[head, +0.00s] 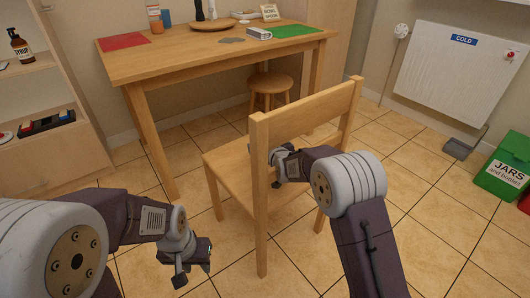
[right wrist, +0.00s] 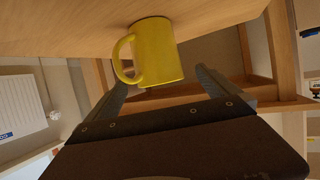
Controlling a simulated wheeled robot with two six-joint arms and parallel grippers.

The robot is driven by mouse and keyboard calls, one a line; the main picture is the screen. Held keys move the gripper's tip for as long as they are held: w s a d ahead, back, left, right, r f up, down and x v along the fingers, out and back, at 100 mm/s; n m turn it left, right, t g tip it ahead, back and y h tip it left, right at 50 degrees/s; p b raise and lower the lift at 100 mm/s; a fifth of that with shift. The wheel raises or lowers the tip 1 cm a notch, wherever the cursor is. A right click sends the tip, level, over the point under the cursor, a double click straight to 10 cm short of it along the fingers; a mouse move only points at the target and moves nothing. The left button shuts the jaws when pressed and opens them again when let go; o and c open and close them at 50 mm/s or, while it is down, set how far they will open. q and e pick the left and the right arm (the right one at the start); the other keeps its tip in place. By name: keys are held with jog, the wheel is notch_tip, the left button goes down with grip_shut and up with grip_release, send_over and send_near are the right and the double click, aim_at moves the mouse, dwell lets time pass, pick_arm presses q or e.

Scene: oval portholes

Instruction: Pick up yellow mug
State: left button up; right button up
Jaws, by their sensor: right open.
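The yellow mug (right wrist: 158,52) shows in the right wrist view, beside a wooden surface that looks like the chair seat; its handle points left. The picture there is turned, so I cannot tell fully how it stands. My right gripper (right wrist: 162,80) is open, with the mug ahead of and partly between its fingertips; I cannot tell if they touch it. In the head view the right gripper (head: 278,168) is at the chair back, and I do not see the mug. My left gripper (head: 192,274) is open and empty, low at the left of the chair.
The wooden chair (head: 304,105) stands close to my right arm, its back rising beside the gripper. Behind it are a desk (head: 180,56) and a round stool (head: 270,83). A radiator (head: 458,75) and green bin (head: 506,165) are at the right. Tiled floor is free around the chair.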

jog(key=b+x, duration=0.2)
jog(key=x, duration=0.2)
jog(key=shift+w, duration=0.45)
jog(key=shift+c, duration=0.3)
jog(key=c, duration=1.5)
jog(key=shift+c, duration=1.2)
jog(key=shift+r, duration=0.15)
